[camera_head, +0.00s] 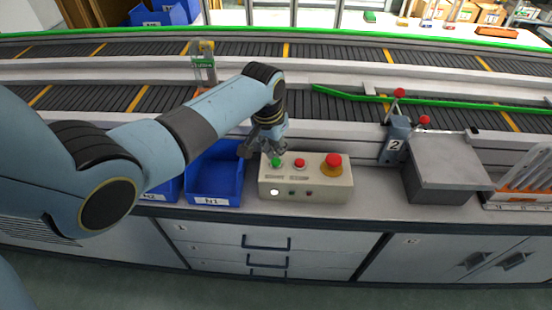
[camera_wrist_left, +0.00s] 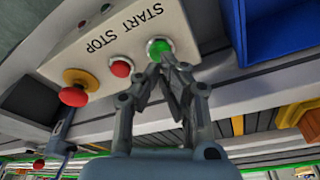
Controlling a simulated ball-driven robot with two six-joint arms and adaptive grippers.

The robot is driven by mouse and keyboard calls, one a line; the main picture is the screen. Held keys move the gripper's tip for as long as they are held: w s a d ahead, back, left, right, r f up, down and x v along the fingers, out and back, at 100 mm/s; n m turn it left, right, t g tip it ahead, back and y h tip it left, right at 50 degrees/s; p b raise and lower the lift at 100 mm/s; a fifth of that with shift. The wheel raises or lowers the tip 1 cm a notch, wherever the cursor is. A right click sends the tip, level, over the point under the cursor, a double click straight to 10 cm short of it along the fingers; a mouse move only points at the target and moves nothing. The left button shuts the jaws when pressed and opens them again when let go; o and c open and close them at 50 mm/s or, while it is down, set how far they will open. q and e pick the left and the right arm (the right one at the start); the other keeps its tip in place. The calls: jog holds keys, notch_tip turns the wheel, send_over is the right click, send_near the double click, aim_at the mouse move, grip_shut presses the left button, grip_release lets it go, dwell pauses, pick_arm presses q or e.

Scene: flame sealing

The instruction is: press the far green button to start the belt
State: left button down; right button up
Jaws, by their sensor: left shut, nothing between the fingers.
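A beige control box (camera_head: 306,190) stands on the counter below the belt. Its green button (camera_head: 276,162) is at the left end of its top, with a red button (camera_head: 299,163) beside it and a large red knob on a yellow base (camera_head: 332,164) at the right. My left gripper (camera_head: 268,150) is shut and empty, its fingertips at the green button. In the left wrist view the closed fingertips (camera_wrist_left: 156,62) overlap the lower edge of the green button (camera_wrist_left: 158,46); I cannot tell whether they touch it. My right gripper is not in view.
Blue bins (camera_head: 216,178) stand just left of the box. A device marked 2 (camera_head: 396,142) and a grey-lidded box (camera_head: 446,162) stand to the right. The conveyor belt (camera_head: 330,106) runs behind, with a clear bottle (camera_head: 204,68) on its far side.

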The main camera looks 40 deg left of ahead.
pick_arm(q)
jog(key=shift+f, duration=0.3)
